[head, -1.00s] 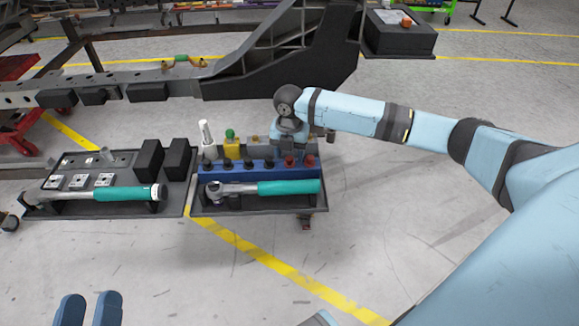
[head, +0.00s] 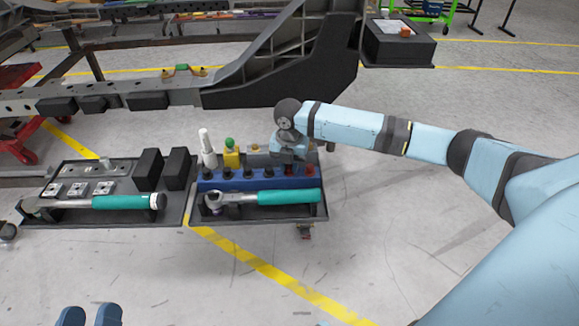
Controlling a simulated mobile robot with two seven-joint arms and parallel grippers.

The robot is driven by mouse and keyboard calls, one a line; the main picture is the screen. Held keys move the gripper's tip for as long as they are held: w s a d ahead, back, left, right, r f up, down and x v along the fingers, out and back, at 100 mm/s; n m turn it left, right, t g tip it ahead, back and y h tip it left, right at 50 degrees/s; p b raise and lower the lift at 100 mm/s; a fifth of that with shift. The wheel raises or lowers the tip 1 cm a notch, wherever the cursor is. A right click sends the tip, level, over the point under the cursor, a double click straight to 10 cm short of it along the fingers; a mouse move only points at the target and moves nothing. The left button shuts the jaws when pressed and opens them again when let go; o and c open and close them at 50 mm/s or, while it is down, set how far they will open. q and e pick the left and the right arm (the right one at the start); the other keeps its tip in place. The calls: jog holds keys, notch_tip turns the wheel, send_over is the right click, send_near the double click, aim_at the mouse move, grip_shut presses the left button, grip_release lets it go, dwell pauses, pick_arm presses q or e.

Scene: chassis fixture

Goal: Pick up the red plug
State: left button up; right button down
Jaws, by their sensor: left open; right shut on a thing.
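Two red plugs sit at the right end of the blue rack (head: 228,184), beside several black plugs. The left red plug (head: 289,171) is partly covered by my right gripper (head: 289,165), which points down over that end of the rack and is shut on it. The right red plug (head: 309,169) stands close beside the gripper. The fingertips are small and partly hidden, and the held plug looks still in the rack.
A torque wrench with a teal handle (head: 289,197) lies in front of the rack, and another teal wrench (head: 122,202) lies in the left tray. A white bottle (head: 207,148) and a yellow item (head: 231,159) stand behind the rack. The dark chassis (head: 300,70) is behind.

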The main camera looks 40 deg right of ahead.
notch_tip(320, 180, up, 6)
jog(key=shift+r+p, duration=0.1)
jog(key=shift+p, duration=1.05)
pick_arm(q)
jog(key=shift+s+a+f+g+y+p, duration=0.1)
jog(key=shift+a+f+g+y+p, duration=0.3)
jog(key=shift+a+f+y+p, duration=0.25)
jog(key=shift+s+a+f+g+y+p, duration=0.1)
jog(key=shift+a+f+g+y+p, duration=0.35)
jog(key=shift+f+p, duration=0.35)
jog(key=shift+s+a+f+g+y+p, duration=0.1)
jog(key=shift+a+f+g+y+p, duration=0.25)
jog(key=shift+a+f+y+p, duration=0.35)
pick_arm(e)
notch_tip(320, 180, up, 13)
jog(key=shift+r, duration=0.2)
pick_arm(q)
jog(key=shift+w+d+f, duration=0.1)
jog(key=shift+d, duration=0.1)
pick_arm(e)
jog(key=shift+r, duration=0.15)
